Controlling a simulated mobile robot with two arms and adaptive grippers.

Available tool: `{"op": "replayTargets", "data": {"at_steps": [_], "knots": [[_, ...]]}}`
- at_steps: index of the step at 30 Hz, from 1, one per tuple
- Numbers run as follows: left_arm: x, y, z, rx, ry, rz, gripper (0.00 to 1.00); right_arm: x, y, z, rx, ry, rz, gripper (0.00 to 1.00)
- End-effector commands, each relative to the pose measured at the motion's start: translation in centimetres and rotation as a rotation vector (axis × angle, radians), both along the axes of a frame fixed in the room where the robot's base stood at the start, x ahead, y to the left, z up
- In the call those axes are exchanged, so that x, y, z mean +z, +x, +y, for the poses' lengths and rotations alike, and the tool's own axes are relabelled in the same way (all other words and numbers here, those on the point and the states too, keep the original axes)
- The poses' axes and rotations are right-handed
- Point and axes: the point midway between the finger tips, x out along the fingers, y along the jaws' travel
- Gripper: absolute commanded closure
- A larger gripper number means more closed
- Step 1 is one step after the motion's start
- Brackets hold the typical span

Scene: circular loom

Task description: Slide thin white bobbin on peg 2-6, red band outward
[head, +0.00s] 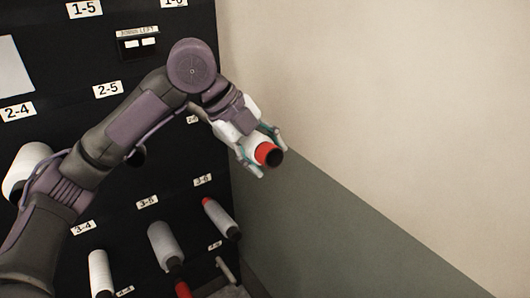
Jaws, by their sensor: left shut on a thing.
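My left gripper (264,158) reaches across the dark rack from the left and is shut on a thin white bobbin (256,141). The bobbin's red band (265,152) and dark hollow end face away from the rack, toward the lower right. The gripper holds it in front of the rack's right edge, near the wall. The label for 2-6 (192,119) is mostly covered by my arm. Peg 2-6 is hidden behind the arm and gripper, so I cannot tell whether the bobbin touches it. My right gripper is not in view.
Lower on the rack (60,125) sit a bobbin with a red inner end at 3-6 (220,219), a grey-white bobbin at 3-5 (165,241) and a white one at 3-4 (100,272). A thick white bobbin (22,170) is at left. The wall (390,100) bounds the right.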

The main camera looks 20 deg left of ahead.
Motion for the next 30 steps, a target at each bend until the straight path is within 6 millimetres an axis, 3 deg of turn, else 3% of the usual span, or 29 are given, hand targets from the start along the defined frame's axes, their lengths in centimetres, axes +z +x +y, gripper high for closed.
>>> {"op": "replayTargets", "data": {"at_steps": [30], "knots": [[-0.2, 1.3, 1.7, 0.001, -0.001, -0.002, 1.00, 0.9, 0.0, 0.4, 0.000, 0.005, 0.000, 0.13]]}}
